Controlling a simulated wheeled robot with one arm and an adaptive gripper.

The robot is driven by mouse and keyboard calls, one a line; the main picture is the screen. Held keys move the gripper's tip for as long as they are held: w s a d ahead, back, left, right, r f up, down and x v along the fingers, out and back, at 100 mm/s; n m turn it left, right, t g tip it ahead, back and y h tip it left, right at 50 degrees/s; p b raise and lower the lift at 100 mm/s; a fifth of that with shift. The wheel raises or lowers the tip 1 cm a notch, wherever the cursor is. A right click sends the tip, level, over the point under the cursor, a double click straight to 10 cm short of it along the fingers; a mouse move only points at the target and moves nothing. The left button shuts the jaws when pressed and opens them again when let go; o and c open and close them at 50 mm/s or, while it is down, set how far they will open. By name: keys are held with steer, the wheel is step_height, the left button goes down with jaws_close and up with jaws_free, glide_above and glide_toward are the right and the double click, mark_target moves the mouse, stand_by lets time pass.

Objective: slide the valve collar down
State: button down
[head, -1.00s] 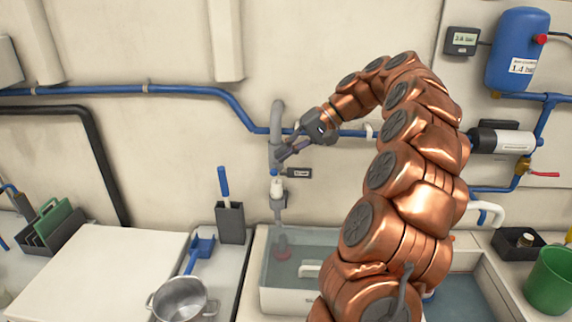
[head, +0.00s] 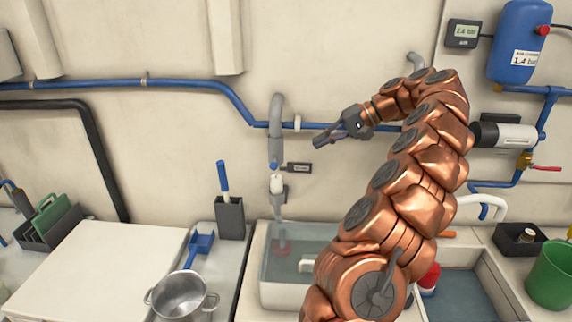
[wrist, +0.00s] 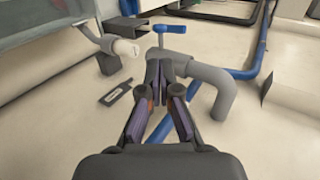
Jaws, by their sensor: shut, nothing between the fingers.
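The valve collar looks like the darker grey sleeve (head: 275,150) on the upright grey pipe (head: 277,106), low on its hooked section and just above a small blue part and a white piece (head: 277,184). My gripper (head: 318,143) is in front of the wall to the right of the pipe, its fingers pointing left, apart from the collar. In the wrist view my gripper's fingertips (wrist: 160,75) are together with nothing between them. The bent grey pipe (wrist: 222,92) shows beyond them, and the fingers hide part of it. I cannot pick out the collar clearly there.
A small black label (head: 299,168) sits right of the pipe. A blue pipe (head: 190,86) runs along the wall behind my gripper. Below are a sink (head: 288,299) with water, a grey holder (head: 230,219) and a steel pot (head: 180,296).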

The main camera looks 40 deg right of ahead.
mark_target(277, 165)
steer(key=shift+b+x, duration=1.05)
steer(key=shift+x, duration=4.6)
steer(key=shift+a+f, duration=0.1)
steer(key=shift+f, duration=0.05)
